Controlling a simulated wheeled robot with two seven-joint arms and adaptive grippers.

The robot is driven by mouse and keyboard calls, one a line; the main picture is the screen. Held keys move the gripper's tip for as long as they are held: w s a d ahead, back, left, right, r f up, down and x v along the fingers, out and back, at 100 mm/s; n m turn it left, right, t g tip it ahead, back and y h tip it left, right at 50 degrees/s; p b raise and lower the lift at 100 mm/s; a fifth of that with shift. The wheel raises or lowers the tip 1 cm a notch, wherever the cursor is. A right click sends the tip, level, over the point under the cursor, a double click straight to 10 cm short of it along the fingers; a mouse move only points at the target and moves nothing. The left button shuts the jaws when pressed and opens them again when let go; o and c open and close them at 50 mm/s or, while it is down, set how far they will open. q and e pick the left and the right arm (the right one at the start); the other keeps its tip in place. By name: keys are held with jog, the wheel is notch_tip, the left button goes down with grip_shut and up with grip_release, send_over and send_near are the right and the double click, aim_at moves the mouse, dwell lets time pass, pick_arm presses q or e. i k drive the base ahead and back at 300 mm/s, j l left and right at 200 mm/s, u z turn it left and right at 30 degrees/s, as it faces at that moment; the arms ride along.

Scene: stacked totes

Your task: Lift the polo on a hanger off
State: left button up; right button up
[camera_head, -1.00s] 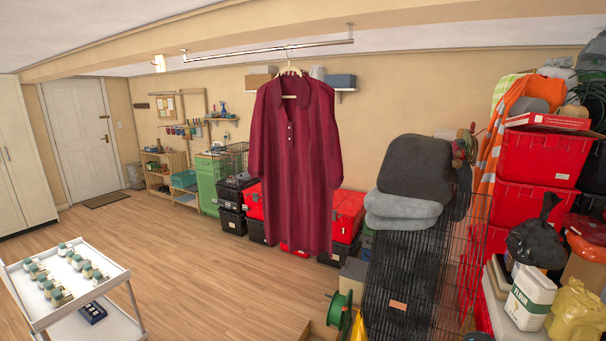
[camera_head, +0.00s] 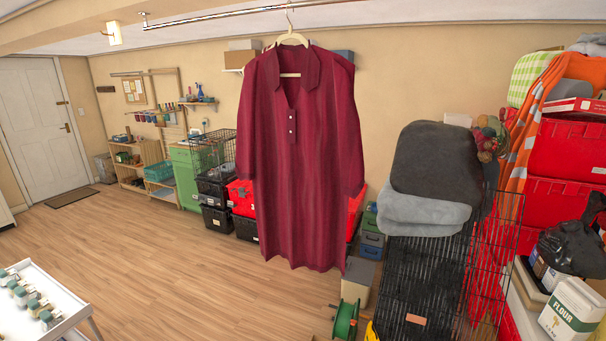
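A long dark red polo (camera_head: 300,160) hangs on a pale hanger (camera_head: 292,39) in the head view, a little left of the middle. The hanger's hook reaches up to a metal rail (camera_head: 230,17) under the ceiling; where it meets the rail is at the top edge of the picture. The polo hangs straight down, clear of the floor, and hides part of the totes behind it. Neither of my grippers shows in this view.
Black and red totes (camera_head: 243,198) are stacked behind the polo. A black wire crate (camera_head: 420,285) with grey cushions (camera_head: 432,160) stands to the right, beside red totes (camera_head: 570,150). A green reel (camera_head: 346,318) is on the floor. A white cart (camera_head: 62,300) is at lower left. Floor between is open.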

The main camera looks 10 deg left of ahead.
aim_at(298, 138)
jog(key=i+j+z, duration=0.1)
jog(key=i+j, duration=0.15)
jog(key=i+j+z, duration=0.1)
jog(key=i+j, duration=0.15)
jog(key=j, duration=0.2)
jog(key=i+j+z, duration=0.15)
jog(key=j, duration=0.25)
jog(key=i, duration=0.1)
